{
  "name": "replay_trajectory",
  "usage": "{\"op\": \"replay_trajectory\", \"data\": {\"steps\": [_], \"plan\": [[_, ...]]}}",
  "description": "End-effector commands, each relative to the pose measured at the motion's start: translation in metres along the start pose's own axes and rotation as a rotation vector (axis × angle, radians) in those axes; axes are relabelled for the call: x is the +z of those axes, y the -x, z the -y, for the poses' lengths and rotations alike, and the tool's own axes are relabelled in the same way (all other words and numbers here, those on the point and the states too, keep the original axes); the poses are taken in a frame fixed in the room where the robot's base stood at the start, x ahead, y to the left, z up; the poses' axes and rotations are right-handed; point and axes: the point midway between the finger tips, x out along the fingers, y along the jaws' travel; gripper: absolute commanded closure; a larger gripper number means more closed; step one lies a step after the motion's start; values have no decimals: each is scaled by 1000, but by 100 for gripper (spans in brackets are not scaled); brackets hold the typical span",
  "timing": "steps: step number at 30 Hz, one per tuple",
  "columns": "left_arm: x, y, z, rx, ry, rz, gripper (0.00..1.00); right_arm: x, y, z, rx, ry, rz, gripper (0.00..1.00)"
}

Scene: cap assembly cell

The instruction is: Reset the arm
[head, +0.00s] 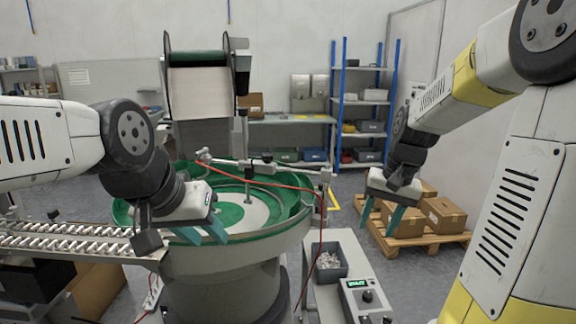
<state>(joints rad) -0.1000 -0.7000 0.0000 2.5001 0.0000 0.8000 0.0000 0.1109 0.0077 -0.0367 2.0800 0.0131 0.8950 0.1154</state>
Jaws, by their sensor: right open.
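My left gripper (207,236) reaches in from the left and hangs above the near part of the green bowl feeder (292,222). Its two teal fingers point down and stand apart, with nothing seen between them. My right gripper (381,222) hangs from my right arm, to the right of the bowl, with its teal fingers open and empty. In the picture it overlaps the floor and the boxes behind it.
A roller conveyor (70,238) meets the bowl at the left. A red cable (322,215) arcs over the bowl. A grey bin (328,263) and a control box (366,298) sit on a stand at the front. Cardboard boxes (443,216) lie on a pallet (408,238) behind my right gripper.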

Motion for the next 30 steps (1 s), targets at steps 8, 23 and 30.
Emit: {"op": "replay_trajectory", "data": {"steps": [8, 23, 30], "plan": [[0, 0, 0, 0, 0, 0, 64, 87, 68, 33, -58, 208, -216, 51], [0, 0, 0, 0, 0, 0, 64, 155, 85, 41, -99, 360, -376, 51], [0, 0, 0, 0, 0, 0, 64, 154, 85, 41, -99, 359, -375, 51]]}}
